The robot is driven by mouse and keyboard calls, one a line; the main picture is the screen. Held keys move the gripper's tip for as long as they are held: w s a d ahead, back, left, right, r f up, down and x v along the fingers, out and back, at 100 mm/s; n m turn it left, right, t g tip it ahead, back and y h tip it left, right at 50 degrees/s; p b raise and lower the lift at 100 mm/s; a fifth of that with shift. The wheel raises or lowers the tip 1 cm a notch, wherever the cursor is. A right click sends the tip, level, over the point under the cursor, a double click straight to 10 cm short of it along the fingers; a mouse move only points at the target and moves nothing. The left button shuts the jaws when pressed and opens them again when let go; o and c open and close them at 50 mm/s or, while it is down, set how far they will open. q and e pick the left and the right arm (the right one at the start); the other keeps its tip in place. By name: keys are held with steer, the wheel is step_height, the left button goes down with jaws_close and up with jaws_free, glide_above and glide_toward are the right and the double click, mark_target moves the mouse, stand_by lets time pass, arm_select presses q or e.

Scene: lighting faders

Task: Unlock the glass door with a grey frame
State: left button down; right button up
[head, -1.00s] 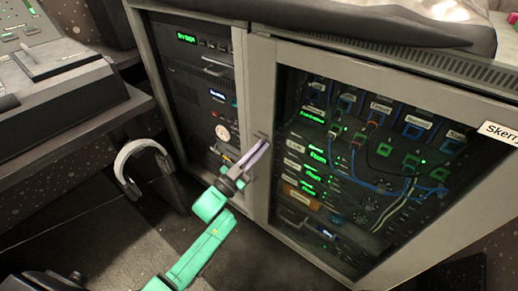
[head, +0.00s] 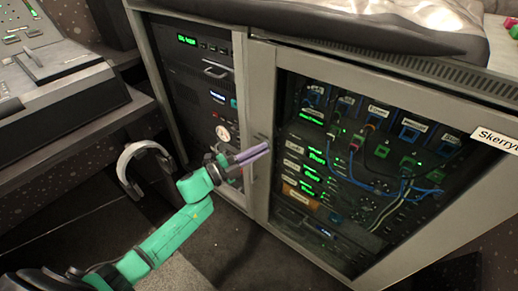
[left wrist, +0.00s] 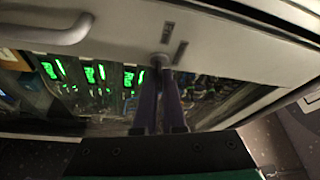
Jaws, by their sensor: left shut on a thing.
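The glass door with a grey frame (head: 262,95) stands in front of a rack of lit devices and looks closed. In the left wrist view, a small round lock knob (left wrist: 160,59) sits on the pale grey frame (left wrist: 215,48), with two dark marks beside it. My left gripper (head: 268,149) reaches the frame's left side in the head view. Its purple fingers (left wrist: 162,70) are shut on the knob and hide part of it. In the head view the fingers cover the knob. My right gripper is not in view.
A bar handle (left wrist: 48,28) is on the frame near the knob. A narrower rack bay (head: 195,90) stands left of the door. White headphones (head: 146,165) hang by the desk (head: 90,140) at left. The floor before the cabinet is clear.

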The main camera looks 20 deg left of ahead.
arm_select(q)
steer(key=shift+m+g+y+p, duration=0.3)
steer(key=shift+m+g+p, duration=0.25)
steer(key=shift+m, duration=1.25)
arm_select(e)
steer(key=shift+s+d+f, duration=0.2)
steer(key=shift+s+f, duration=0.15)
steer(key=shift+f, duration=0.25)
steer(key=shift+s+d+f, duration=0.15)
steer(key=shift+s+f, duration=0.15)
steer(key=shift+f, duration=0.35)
arm_select(q)
steer(key=c, duration=1)
jaws_free()
steer(key=p+v, duration=0.1)
steer(key=v, duration=1.3)
steer(key=shift+s+a, duration=0.2)
steer(key=shift+a, duration=0.05)
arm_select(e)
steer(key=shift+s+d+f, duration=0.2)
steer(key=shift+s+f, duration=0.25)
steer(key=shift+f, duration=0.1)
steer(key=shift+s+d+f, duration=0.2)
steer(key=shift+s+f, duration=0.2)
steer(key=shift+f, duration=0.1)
